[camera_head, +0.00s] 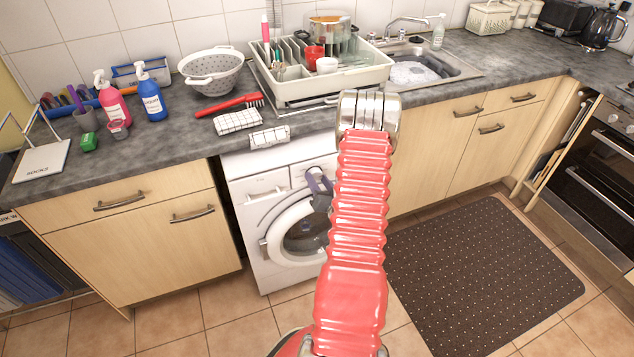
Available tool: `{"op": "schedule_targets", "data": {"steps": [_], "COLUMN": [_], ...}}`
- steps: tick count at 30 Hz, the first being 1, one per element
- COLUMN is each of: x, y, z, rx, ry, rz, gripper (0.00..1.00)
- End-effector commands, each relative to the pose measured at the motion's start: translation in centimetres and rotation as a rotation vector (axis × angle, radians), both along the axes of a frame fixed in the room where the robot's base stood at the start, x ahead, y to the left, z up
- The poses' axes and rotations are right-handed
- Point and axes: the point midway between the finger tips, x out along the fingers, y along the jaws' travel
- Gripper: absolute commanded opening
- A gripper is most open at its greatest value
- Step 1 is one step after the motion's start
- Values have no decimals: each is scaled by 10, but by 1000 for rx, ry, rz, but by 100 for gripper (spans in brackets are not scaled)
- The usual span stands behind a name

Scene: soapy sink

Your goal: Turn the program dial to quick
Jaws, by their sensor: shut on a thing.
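The white washing machine (262,215) stands under the counter, its round door (298,234) closed. My red arm rises in front of it and covers the right part of its front. My gripper (319,182), a small purple-grey shape, is at the control panel above the door, left of the arm. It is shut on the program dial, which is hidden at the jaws. The dial's pointer and the program marks are too small or covered to read.
The counter (180,140) above holds a colander (211,72), a red brush (230,105), folded checked cloths (238,121) and a dish rack (322,88). Cupboards flank the machine. A dark mat (480,275) lies on the tiled floor at right.

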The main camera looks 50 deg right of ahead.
Motion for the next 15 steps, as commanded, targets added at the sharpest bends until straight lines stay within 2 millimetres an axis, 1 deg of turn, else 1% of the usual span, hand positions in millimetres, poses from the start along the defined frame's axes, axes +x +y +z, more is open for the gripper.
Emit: {"op": "schedule_targets", "data": {"steps": [1,15], "x": [1,0], "y": [3,2], "z": [-4,-5], "rx": [45,429], "ry": [-15,-240], "rz": [8,6], "gripper": [18,18]}}
